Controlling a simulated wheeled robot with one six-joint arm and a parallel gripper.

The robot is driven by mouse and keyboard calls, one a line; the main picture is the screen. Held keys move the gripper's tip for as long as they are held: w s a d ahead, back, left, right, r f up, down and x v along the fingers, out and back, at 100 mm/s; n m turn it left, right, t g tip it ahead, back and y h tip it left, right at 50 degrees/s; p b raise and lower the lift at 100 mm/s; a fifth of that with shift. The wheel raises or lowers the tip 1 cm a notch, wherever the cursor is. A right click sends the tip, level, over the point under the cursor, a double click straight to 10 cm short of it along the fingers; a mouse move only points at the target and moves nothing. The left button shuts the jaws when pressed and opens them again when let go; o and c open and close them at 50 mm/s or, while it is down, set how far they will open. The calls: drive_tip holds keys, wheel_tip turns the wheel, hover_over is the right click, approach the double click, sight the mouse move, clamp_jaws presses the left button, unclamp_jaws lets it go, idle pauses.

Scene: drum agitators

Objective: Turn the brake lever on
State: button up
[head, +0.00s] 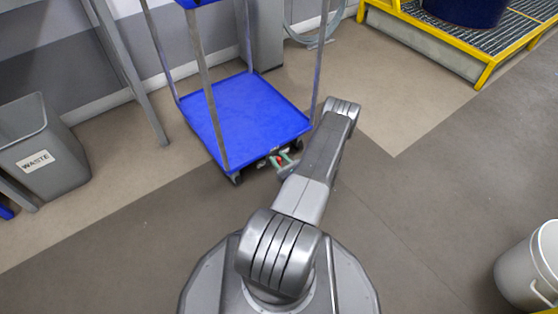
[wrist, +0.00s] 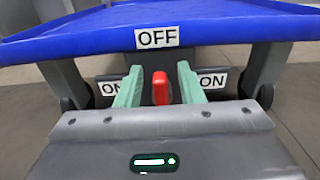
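The brake lever (wrist: 160,88) is a red handle under the blue cart's lower shelf, seen in the wrist view. It stands upright, pointing at the OFF label (wrist: 157,38) above it. An ON label shows on each side, the left one (wrist: 110,88) partly covered by a finger, the right one (wrist: 212,80) nearer the edge of the cart frame. My gripper (wrist: 159,72) has its green fingers either side of the lever, with a visible gap on both sides. It is open and holds nothing. In the head view my gripper (head: 285,160) is low at the cart's front edge.
The blue cart (head: 246,112) stands on casters by the wall. A grey waste bin (head: 42,150) is at the left, a yellow-edged platform (head: 470,45) at the upper right, and a white bucket (head: 527,270) at the lower right. The floor right of the cart is clear.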

sight(269, 161)
drive_tip(key=shift+c, duration=0.4)
clamp_jaws()
drive_tip(key=shift+s+n, duration=0.1)
drive_tip(key=shift+n, duration=0.2)
drive_tip(key=n, duration=0.2)
drive_tip(key=shift+s+a+n, duration=0.2)
drive_tip(key=shift+a+n, duration=0.1)
drive_tip(key=shift+n, duration=0.1)
drive_tip(key=f+n, duration=0.1)
drive_tip(key=n, duration=0.3)
drive_tip(key=a+f+n, duration=0.1)
drive_tip(key=n, duration=0.4)
drive_tip(key=s+n, duration=0.1)
drive_tip(key=n, duration=0.4)
drive_tip(key=shift+a+f, duration=0.3)
drive_tip(key=shift+f, duration=0.1)
drive_tip(key=shift+n, duration=0.4)
